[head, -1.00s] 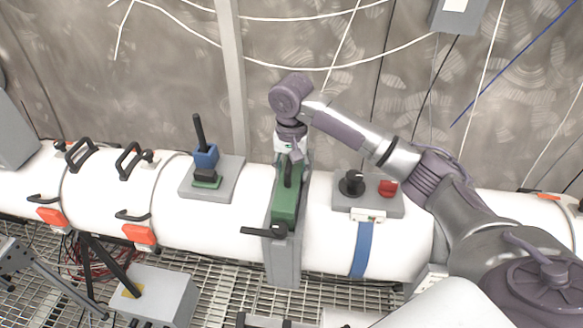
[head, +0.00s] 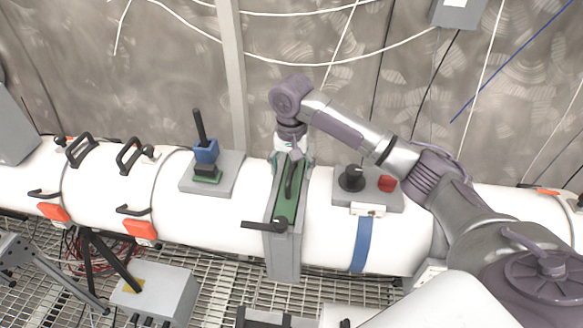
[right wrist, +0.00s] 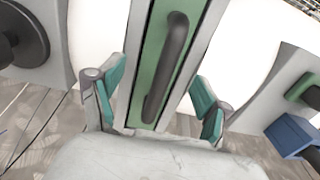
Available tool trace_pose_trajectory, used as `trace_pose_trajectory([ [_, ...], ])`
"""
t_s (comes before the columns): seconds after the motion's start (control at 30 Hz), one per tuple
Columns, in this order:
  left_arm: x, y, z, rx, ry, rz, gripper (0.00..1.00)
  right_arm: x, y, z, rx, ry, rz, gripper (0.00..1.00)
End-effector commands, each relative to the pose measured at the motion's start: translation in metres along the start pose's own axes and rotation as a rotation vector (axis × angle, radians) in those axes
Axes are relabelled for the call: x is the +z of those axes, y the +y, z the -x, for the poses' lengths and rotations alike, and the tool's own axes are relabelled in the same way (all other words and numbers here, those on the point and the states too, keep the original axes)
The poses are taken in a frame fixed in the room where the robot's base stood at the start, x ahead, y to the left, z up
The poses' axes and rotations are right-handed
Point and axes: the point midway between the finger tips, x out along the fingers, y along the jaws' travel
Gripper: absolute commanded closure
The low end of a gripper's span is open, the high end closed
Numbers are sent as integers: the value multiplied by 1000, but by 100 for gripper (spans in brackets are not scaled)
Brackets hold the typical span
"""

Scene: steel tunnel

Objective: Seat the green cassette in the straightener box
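The green cassette (head: 287,204) sits down in the slot of the grey straightener box (head: 284,258) on the white pipe. Its green top with a black handle lies between the box walls; whether it touches the bottom is hidden. In the right wrist view the cassette (right wrist: 150,82) shows between grey walls, its handle (right wrist: 168,65) upright along it. My right gripper (head: 292,163) is over the far end of the box. In the wrist view its teal-padded fingers (right wrist: 160,100) are spread wide, clear of the handle on both sides. My left gripper is not in view.
A black lever (head: 265,227) sticks out left at the box's near end. A grey plate with a blue block (head: 206,151) and black stick stands left. A plate with a black knob (head: 352,178) and red button (head: 387,183) stands right. A wall is behind.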

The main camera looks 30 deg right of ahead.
Motion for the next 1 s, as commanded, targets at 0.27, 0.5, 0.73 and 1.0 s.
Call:
trace_pose_trajectory([
  [0.27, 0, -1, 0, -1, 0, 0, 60, 0, 0, 5, -1, 2, 0, 23],
  [0.5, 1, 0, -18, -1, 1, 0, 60, -1, -1, 43, -6, 5, 0, 23],
  [0.73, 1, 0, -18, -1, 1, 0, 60, -1, 0, 100, 0, 6, 0, 23],
  [1.0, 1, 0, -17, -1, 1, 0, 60, 0, 0, 129, 1, 2, 0, 23],
])
